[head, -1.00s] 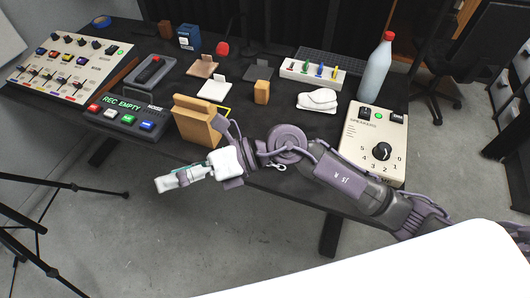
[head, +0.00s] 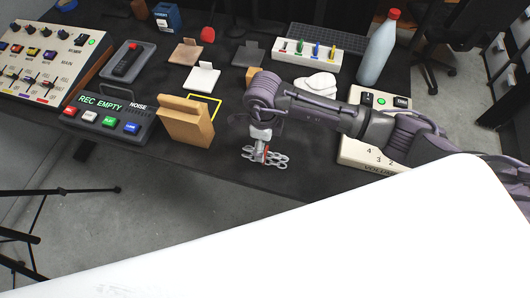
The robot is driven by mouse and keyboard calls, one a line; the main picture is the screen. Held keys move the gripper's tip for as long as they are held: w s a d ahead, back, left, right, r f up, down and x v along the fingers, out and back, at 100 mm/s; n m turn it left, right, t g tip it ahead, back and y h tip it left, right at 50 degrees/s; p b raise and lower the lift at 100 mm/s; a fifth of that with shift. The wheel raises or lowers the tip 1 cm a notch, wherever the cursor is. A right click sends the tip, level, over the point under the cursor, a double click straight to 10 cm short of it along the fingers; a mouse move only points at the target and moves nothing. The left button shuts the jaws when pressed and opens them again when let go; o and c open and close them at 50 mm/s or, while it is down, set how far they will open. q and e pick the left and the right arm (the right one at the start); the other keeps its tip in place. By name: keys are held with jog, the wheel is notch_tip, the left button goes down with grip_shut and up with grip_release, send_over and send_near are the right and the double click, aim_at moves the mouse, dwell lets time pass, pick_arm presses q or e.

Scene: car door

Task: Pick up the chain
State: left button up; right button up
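The chain appears to lie on the table. My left gripper is not in view.
A cardboard-coloured box (head: 186,122) stands left of my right gripper, beside a yellow square outline (head: 217,101). A volume box (head: 368,156) sits partly behind my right arm. A bottle (head: 377,50) stands at the back right. The table between box and chain is clear.

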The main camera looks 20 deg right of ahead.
aim_at(265, 152)
notch_tip(265, 152, down, 2)
jog(key=shift+d+p, duration=0.1)
jog(key=shift+p, duration=0.3)
notch_tip(265, 152, down, 4)
jog(key=shift+w+d+r+p, duration=0.15)
jog(key=shift+r+p, duration=0.05)
jog(key=shift+p, duration=0.2)
jog(key=shift+f, duration=0.2)
jog(key=c, duration=1.4)
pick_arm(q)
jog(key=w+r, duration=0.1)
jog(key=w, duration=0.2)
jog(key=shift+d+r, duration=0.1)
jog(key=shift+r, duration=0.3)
pick_arm(e)
grip_shut()
jog(key=shift+r, duration=0.1)
